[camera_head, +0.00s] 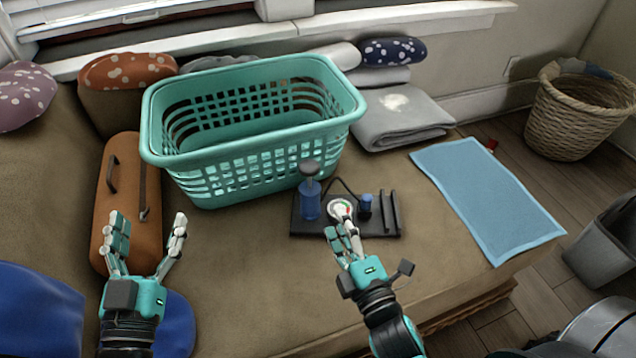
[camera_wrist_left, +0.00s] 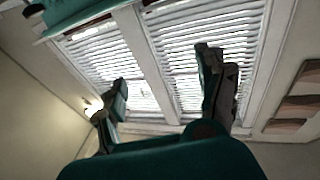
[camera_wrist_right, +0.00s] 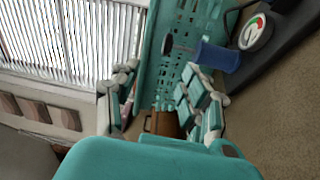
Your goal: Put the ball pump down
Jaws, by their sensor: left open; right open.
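The ball pump (camera_head: 310,203) has a blue cylinder with a grey knob handle, a round white gauge and a black base. It rests on the brown cushioned seat in front of the teal basket. In the right wrist view its blue cylinder (camera_wrist_right: 218,57) and gauge lie to the right of the fingers. My right gripper (camera_head: 345,236) is open in front of the gauge, overlapping the base's front edge; I cannot tell whether it touches. My left gripper (camera_head: 147,236) is open and empty, over the front of the orange bag in the head view.
The teal basket (camera_head: 255,160) stands behind the pump. The orange bag (camera_head: 125,190) lies left. A blue mat (camera_head: 487,195) lies right, at the seat's edge. Grey folded cloth (camera_head: 402,122) is behind. A wicker basket (camera_head: 570,125) stands on the floor. The seat between my grippers is clear.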

